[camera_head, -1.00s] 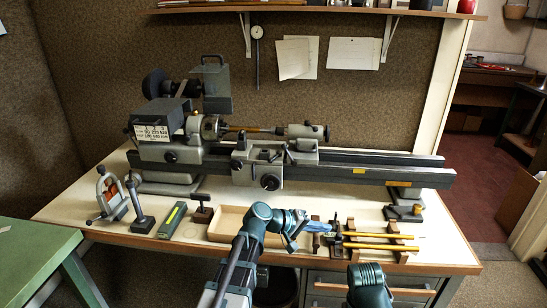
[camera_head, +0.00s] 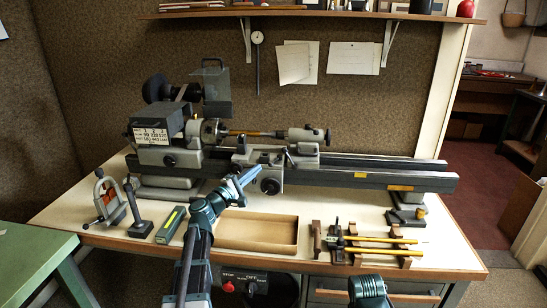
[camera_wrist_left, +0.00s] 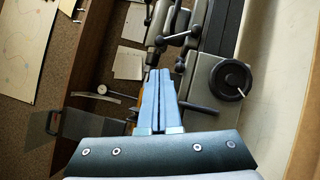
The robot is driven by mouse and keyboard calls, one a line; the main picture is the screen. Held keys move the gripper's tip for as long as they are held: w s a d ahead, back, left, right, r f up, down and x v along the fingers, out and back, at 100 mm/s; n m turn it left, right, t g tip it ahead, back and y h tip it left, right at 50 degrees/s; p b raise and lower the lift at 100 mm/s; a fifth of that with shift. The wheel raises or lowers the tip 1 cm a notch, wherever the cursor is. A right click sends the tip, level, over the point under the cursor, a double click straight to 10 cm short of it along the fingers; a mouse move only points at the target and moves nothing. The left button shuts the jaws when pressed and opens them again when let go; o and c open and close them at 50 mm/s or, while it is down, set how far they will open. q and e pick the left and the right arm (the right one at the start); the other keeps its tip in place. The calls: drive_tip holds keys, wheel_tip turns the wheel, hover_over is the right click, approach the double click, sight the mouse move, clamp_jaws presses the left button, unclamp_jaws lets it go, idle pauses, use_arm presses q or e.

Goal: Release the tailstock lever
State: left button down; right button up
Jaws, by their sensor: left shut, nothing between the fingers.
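The lathe's tailstock (camera_head: 303,140) is a grey block with a dark handwheel, right of the carriage. A thin dark lever (camera_head: 290,156) shows at its near left side; I cannot tell for certain that it is the tailstock lever. In the left wrist view, dark ball-ended levers (camera_wrist_left: 180,38) show beyond the fingertips. My left gripper (camera_head: 254,170) is shut and empty, in front of the carriage, left of the tailstock and apart from it. Its blue fingers also show in the left wrist view (camera_wrist_left: 157,75). My right gripper is out of view; only part of that arm shows.
The carriage handwheel (camera_head: 271,186) is close right of my left gripper. An empty wooden tray (camera_head: 257,246) lies in front of the lathe. A rack with brass rods (camera_head: 380,258) is to its right. A clamp and small tools stand at the left.

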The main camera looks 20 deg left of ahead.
use_arm(q)
drive_tip(key=p+x, duration=0.1)
drive_tip(key=x, duration=0.9)
drive_tip(key=shift+p, duration=0.4)
drive_tip(key=shift+r, duration=0.1)
drive_tip(key=w+d+r+m+g+y+p, duration=0.1)
drive_tip(key=d+m+g+p, duration=0.4)
drive_tip(key=p, duration=0.9)
drive_tip(key=shift+w+d+r+m+y+p, duration=0.35)
drive_tip(key=shift+d+r+m+y, duration=0.75)
drive_tip(key=shift+d+m, duration=0.75)
drive_tip(key=shift+r, duration=0.15)
drive_tip(key=shift+s, duration=0.1)
